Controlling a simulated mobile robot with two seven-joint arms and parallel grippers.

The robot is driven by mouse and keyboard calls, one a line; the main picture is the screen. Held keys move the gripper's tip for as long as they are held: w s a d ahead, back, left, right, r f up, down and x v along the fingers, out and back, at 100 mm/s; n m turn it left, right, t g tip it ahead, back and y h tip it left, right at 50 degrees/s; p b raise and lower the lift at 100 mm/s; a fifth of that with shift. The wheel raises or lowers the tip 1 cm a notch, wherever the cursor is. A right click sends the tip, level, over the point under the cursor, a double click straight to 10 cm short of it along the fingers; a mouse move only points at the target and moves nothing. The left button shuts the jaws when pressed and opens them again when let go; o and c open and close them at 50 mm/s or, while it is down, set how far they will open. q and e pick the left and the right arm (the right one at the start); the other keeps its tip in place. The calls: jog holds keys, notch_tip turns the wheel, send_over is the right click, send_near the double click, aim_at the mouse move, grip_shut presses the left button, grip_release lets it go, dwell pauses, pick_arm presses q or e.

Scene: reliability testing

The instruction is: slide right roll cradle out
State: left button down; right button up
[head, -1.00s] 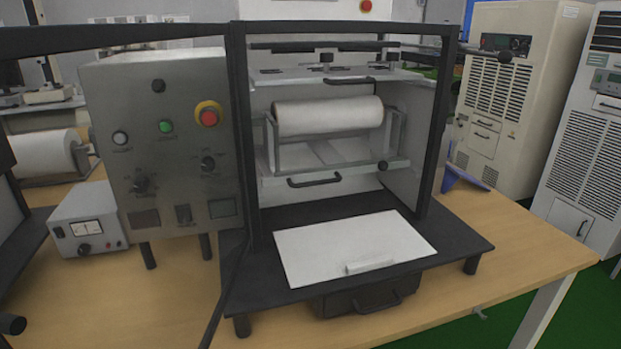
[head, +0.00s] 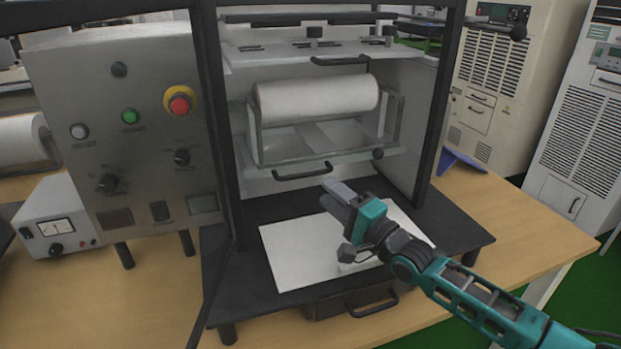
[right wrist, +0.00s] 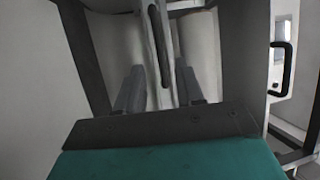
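The roll cradle (head: 320,160), a grey metal frame on a tray, sits inside the black-framed machine and carries a white roll (head: 317,98). A black bar handle (head: 302,172) is on its front edge. My right gripper (head: 335,189) is in front of and below the cradle, right of the handle, apart from it in the head view. In the right wrist view its two fingers (right wrist: 160,90) are spread with nothing held, and a black handle (right wrist: 158,45) shows beyond the gap between them. My left gripper is not in view.
A white sheet (head: 290,250) lies on the black platform under my right arm. A shelf (head: 270,63) with its own handle is above the roll. Black posts flank the opening. The control panel (head: 140,160) and another roll (head: 18,140) are at left.

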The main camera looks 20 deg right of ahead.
aim_at(308, 176)
jog(key=x, duration=0.6)
jog(key=shift+w+a, duration=0.15)
jog(key=shift+w, duration=0.2)
grip_shut()
dwell(0.4)
